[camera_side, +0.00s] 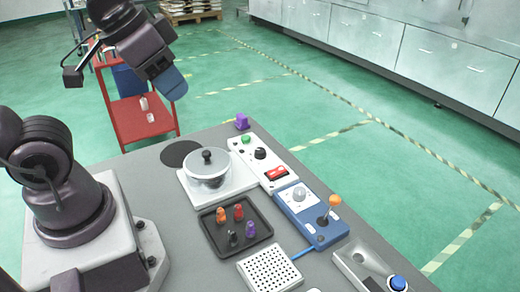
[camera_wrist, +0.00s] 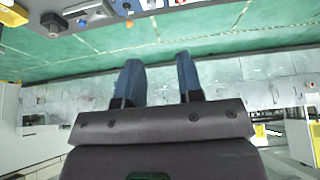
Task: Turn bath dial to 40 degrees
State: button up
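Two dials show in the side view. One is a white dial (camera_side: 298,194) on a blue box (camera_side: 311,219), and the other is a black knob (camera_side: 260,153) on a white control panel (camera_side: 262,166). I cannot tell which is the bath dial, and their markings are too small to read. My gripper (camera_side: 174,88) is high at the upper left, well away from both. In the wrist view my gripper (camera_wrist: 160,80) has its two blue fingers apart, with nothing between them.
A lidded pot (camera_side: 207,167) stands left of the panel. A black tray (camera_side: 213,232) holds several small coloured pieces. An orange-knobbed lever (camera_side: 334,201) rises beside the white dial. A white perforated block (camera_side: 270,271) is in front. A red cart (camera_side: 135,121) stands behind.

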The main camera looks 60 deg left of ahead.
jog(key=o, duration=0.4)
jog(key=shift+w+a+f+g, duration=0.15)
jog(key=shift+w+f+g, duration=0.35)
jog(key=shift+f, duration=0.15)
jog(key=shift+w+a+f+g, duration=0.15)
jog(key=shift+w+f+g, duration=0.25)
jog(key=shift+w+f, duration=0.15)
jog(key=g, duration=0.4)
send_near(260, 151)
jog(key=shift+y, duration=0.3)
notch_tip(260, 151, down, 9)
jog(key=shift+s+a+f, duration=0.1)
jog(key=shift+f, duration=0.15)
jog(key=c, duration=0.9)
